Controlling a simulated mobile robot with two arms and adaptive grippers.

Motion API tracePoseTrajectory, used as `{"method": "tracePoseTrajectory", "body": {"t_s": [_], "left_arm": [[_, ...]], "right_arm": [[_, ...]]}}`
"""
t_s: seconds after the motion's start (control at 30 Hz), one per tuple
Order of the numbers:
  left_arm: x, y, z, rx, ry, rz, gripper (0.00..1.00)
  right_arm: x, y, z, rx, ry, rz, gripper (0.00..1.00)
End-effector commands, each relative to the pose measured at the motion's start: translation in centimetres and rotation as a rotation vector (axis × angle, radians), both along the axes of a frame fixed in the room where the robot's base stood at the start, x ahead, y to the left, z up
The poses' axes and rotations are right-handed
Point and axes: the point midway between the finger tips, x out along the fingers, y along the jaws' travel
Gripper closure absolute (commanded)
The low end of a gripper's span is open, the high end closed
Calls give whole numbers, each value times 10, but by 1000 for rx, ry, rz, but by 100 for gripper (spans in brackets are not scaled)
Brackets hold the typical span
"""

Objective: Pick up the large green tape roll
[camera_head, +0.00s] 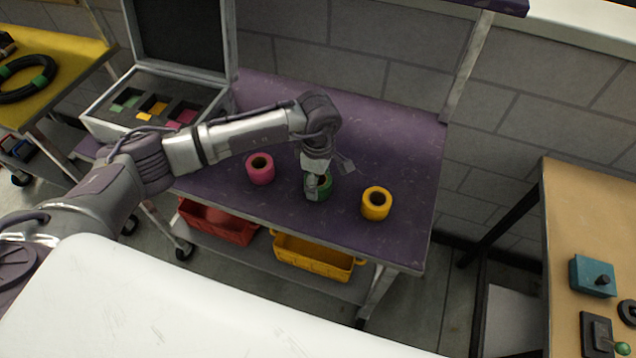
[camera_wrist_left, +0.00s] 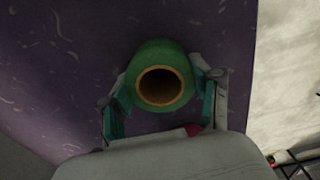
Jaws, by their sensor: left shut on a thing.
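The green tape roll (camera_head: 325,188) stands upright on the purple table top (camera_head: 405,150), between a pink roll and a yellow roll. My left gripper (camera_head: 317,188) reaches down over it from above and partly hides it. In the left wrist view the green roll (camera_wrist_left: 161,78) shows from above with its round opening, and the fingers of my left gripper (camera_wrist_left: 163,95) lie against its two sides. The left gripper is shut on the green roll. I cannot tell whether the roll is clear of the table. My right gripper is not in view.
A pink roll (camera_head: 260,169) stands to the left and a yellow roll (camera_head: 376,204) to the right. An open case (camera_head: 105,100) with coloured pieces sits at the back left. A red bin (camera_head: 218,222) and a yellow bin (camera_head: 312,258) are on the lower shelf.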

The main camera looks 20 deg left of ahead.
Motion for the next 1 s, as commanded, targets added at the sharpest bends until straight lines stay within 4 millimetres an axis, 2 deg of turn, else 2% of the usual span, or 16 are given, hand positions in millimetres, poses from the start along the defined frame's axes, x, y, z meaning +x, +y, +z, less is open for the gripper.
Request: {"method": "tracePoseTrajectory", "body": {"t_s": [0.03, 0.1, 0.43, 0.57, 0.67, 1.0], "left_arm": [[0, 0, 0, 0, 0, 0, 69], [0, 0, 0, 0, -1, 0, 75], [1, 0, 5, -1, -2, 0, 75], [2, 0, 19, -1, -5, -1, 75], [2, 0, 37, -2, -9, -1, 75], [-74, 3, 83, 1, -6, -4, 75]], "right_arm": [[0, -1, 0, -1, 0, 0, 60], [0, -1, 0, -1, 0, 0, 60], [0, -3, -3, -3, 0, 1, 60], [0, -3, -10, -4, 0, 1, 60], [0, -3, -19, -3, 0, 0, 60], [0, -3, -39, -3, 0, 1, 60]]}}
